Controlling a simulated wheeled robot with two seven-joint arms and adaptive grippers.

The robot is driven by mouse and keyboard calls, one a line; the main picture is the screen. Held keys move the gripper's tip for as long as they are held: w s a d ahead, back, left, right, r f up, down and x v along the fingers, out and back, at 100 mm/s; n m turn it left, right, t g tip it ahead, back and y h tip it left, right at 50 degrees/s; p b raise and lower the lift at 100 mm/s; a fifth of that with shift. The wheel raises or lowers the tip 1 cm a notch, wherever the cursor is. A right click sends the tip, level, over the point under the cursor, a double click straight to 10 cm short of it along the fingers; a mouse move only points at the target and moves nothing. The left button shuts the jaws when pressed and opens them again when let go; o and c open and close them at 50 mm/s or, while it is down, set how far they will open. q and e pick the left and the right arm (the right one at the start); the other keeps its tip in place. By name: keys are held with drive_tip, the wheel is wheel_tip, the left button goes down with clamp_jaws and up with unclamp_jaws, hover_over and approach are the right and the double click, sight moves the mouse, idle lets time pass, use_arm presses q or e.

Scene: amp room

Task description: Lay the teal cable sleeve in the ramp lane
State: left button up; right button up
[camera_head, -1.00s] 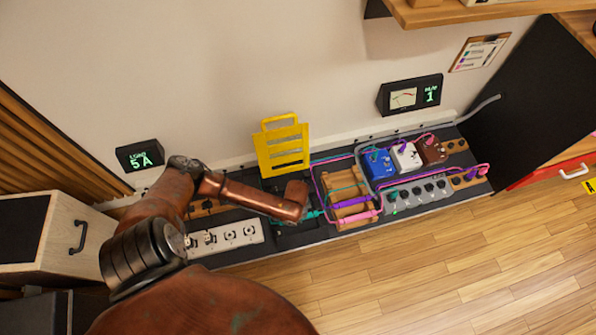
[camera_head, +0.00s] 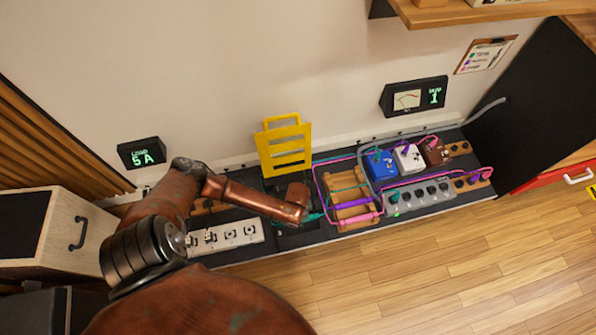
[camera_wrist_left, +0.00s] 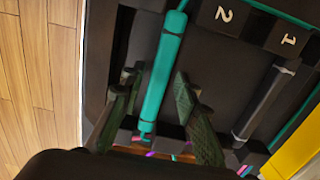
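The teal cable sleeve (camera_wrist_left: 163,75) runs lengthwise through the left wrist view, on a teal cable. My left gripper (camera_wrist_left: 156,76) is open, with one finger on each side of the sleeve and visible gaps between. In the head view a bit of teal (camera_head: 314,217) shows just right of my wrist, which hides the rest. The dark ramp (camera_wrist_left: 206,55) has lanes marked 2 and 1; a dark grey sleeve (camera_wrist_left: 262,98) lies by the 1. The ramp's yellow lid (camera_head: 285,150) stands raised against the wall. My right gripper is not in view.
A wooden rack (camera_head: 345,190) right of the ramp carries a purple sleeve (camera_head: 354,203) and a pink sleeve (camera_head: 356,218). Pedals (camera_head: 407,157) and a grey power strip (camera_head: 418,195) stand further right. A white socket strip (camera_head: 235,236) lies left. The wood floor in front is clear.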

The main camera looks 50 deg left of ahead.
use_arm(q)
drive_tip(key=shift+o, duration=0.6)
wheel_tip(320, 180, up, 12)
idle(0.8)
